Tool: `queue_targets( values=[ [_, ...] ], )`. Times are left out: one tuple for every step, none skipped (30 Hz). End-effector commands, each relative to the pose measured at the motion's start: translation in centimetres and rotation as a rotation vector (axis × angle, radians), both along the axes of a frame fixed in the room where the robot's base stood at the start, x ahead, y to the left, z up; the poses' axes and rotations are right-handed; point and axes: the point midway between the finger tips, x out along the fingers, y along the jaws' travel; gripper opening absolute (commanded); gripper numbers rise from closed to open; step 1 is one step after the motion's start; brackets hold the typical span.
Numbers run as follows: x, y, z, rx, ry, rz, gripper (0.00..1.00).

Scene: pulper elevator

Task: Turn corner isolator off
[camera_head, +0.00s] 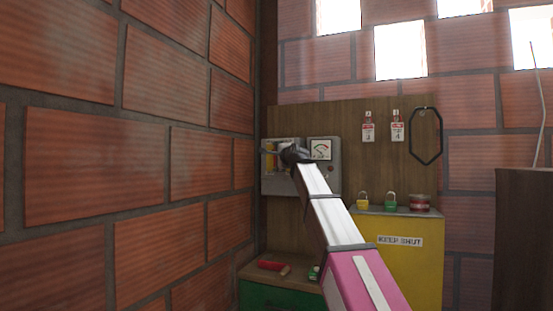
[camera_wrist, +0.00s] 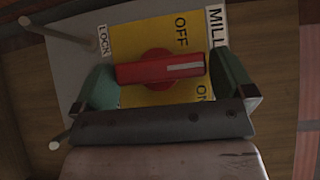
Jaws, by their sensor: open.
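The corner isolator is a red bar handle (camera_wrist: 160,68) on a round red hub, on a yellow plate (camera_wrist: 140,38) marked OFF, ON, LOCK and MILL. The handle lies across the wrist view, its white stripe at the right end, between OFF and the partly hidden ON. My gripper (camera_wrist: 165,80) is open around the handle, one green fingertip beyond each end; contact cannot be told.
A brick wall (camera_head: 180,150) runs close on the left. A gauge (camera_head: 321,150) sits right of my gripper. Red tags (camera_head: 368,130) hang on the wooden board. A yellow cabinet (camera_head: 415,270) carries padlocks (camera_head: 391,201). A metal peg (camera_wrist: 60,35) sticks out beside the plate.

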Motion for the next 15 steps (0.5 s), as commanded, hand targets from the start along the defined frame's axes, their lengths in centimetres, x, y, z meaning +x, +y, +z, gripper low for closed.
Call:
queue_targets(
  values=[
    [0.73,0.30,0.08,0.000,0.001,0.000,1.00],
    [0.94,0.40,0.05,0.000,0.001,0.000,1.00],
    [1.15,0.50,0.01,0.000,0.001,0.000,1.00],
    [1.25,0.56,-0.01,0.000,0.000,0.000,1.00],
    [1.31,0.60,-0.03,0.000,0.000,0.000,1.00],
    [1.34,0.62,-0.05,0.000,0.000,0.000,1.00],
    [1.34,0.63,-0.06,-0.001,0.000,0.000,1.00],
    [1.33,0.62,-0.06,-0.001,0.000,0.000,1.00],
    [1.30,0.62,-0.07,-0.001,0.000,0.000,1.00],
    [1.29,0.61,-0.07,-0.001,0.000,0.000,1.00],
    [1.29,0.61,-0.07,-0.001,0.000,0.000,1.00],
    [1.28,0.61,-0.07,-0.001,0.000,0.000,1.00],
    [1.27,0.61,-0.07,-0.001,0.000,0.000,0.90],
    [1.27,0.61,-0.07,-0.001,0.000,0.000,0.80],
    [1.27,0.61,-0.06,-0.001,0.000,0.000,0.67]
  ],
)
